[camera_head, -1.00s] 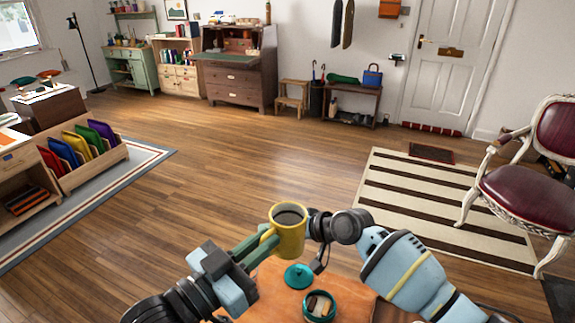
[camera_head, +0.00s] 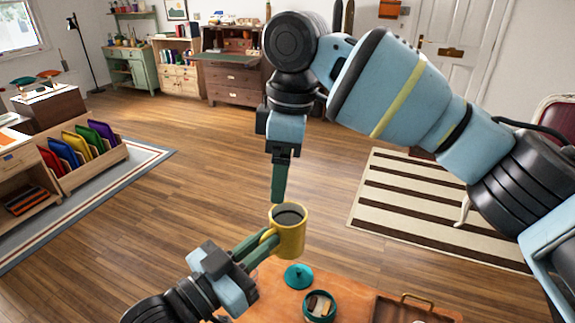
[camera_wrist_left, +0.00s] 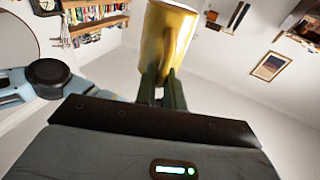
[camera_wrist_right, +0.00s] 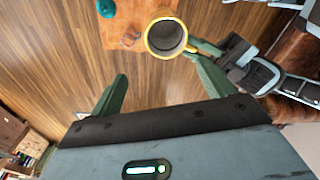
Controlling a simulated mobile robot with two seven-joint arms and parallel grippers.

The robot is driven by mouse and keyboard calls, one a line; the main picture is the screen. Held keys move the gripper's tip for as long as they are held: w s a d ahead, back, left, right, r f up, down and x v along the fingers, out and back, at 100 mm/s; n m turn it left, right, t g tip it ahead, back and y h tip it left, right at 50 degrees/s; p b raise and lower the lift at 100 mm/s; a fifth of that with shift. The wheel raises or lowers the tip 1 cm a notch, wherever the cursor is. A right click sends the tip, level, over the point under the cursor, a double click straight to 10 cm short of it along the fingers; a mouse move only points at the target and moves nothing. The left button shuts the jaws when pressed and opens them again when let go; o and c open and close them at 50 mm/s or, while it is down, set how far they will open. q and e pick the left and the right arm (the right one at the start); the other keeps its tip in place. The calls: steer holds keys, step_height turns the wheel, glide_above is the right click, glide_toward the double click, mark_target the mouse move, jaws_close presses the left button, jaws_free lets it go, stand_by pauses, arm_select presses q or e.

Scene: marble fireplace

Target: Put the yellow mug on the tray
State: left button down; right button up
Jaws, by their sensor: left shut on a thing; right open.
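The yellow mug (camera_head: 291,235) is upright with dark contents, held above the table. My left gripper (camera_head: 262,243) is shut on its handle side; the left wrist view shows the mug (camera_wrist_left: 166,45) between the green fingers (camera_wrist_left: 162,92). My right gripper (camera_head: 279,185) points down just above and behind the mug in the head view. In the right wrist view its fingers (camera_wrist_right: 160,90) are open and empty, with the mug rim (camera_wrist_right: 166,36) ahead of them. A brown wooden tray (camera_head: 388,309) with a handle shows partly at the table's right edge.
On the orange-brown tabletop (camera_head: 270,288) are a teal lid (camera_head: 298,276) and an open teal pot (camera_head: 319,307) with small pieces inside. My right arm covers much of the upper right. The wooden floor (camera_head: 190,180) beyond is clear.

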mark_target(287, 223)
steer(key=shift+n+h, duration=0.6)
steer(key=shift+h, duration=0.1)
steer(key=f, duration=0.3)
steer(key=s+f, duration=0.1)
steer(key=f, duration=0.3)
steer(key=d+f, duration=0.1)
steer(key=f, duration=0.3)
steer(key=shift+s, duration=0.25)
steer(key=shift+r, duration=0.1)
steer(key=c, duration=1.1)
arm_select(q)
steer(key=c, duration=1.9)
jaws_free()
arm_select(e)
steer(key=shift+c, duration=0.6)
arm_select(q)
steer(key=o, duration=0.5)
steer(key=shift+c, duration=0.2)
steer(key=shift+o, duration=0.2)
steer(key=shift+s+d, duration=0.1)
steer(key=shift+d, duration=0.05)
arm_select(e)
steer(key=shift+a, duration=0.1)
arm_select(q)
steer(key=shift+s, duration=0.1)
